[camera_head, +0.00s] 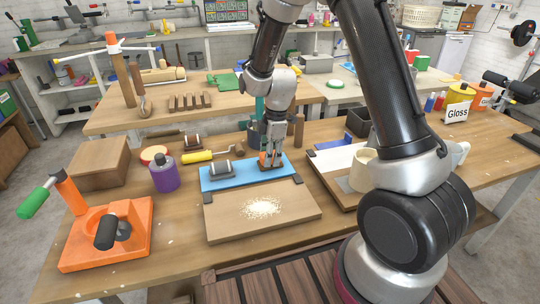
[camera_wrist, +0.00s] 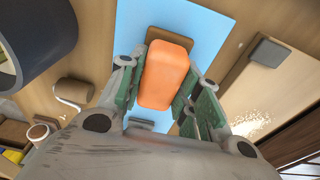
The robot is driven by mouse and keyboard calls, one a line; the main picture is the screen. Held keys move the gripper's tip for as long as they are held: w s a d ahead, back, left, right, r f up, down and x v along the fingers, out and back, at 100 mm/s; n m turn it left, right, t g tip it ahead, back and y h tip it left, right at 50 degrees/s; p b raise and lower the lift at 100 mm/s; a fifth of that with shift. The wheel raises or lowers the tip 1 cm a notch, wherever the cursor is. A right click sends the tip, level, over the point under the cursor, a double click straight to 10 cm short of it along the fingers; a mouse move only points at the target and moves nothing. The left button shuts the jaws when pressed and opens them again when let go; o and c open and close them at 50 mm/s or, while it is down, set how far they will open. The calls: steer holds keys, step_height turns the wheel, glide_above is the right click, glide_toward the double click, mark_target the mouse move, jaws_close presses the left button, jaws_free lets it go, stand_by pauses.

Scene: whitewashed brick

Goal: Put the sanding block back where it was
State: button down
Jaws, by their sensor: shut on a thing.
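My gripper (camera_head: 270,152) points down over the right part of a blue sheet (camera_head: 236,178) on the workbench. It is shut on an orange block (camera_wrist: 167,75), which I take for the sanding block; it also shows in the head view (camera_head: 264,160). In the wrist view the green-padded fingers lie on both sides of the block. A brown flat piece (camera_wrist: 153,36) shows beneath the block, against the blue sheet. Whether the block touches it I cannot tell. A wooden board (camera_head: 235,222) with a pale dust patch (camera_head: 262,207) lies in front of the sheet.
A grey-topped block (camera_head: 221,170) sits on the left of the sheet. A second board (camera_head: 335,163) is to the right. Dark clamps hold the board corners.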

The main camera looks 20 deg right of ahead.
steer(key=c, duration=1)
jaws_free()
steer(key=shift+f, duration=0.1)
steer(key=s+d+r+m+t, duration=0.1)
steer(key=s+d+r+m, duration=0.15)
steer(key=r, duration=0.75)
steer(key=s+d+r+m, duration=0.2)
steer(key=d+r, duration=0.1)
steer(key=r, duration=0.6)
steer(key=s+d+r+m+t, duration=0.1)
steer(key=s+d+r+m, duration=0.1)
steer(key=s, duration=0.5)
steer(key=s+d+r+m+t+h, duration=0.1)
steer(key=s+d+r+m, duration=0.2)
steer(key=s+m, duration=0.4)
steer(key=s+d+r+m+t, duration=0.1)
steer(key=s+d+r+m, duration=0.2)
steer(key=s, duration=0.4)
steer(key=shift+s+d+m, duration=0.3)
steer(key=shift+d+m, duration=0.4)
steer(key=shift+m, duration=0.05)
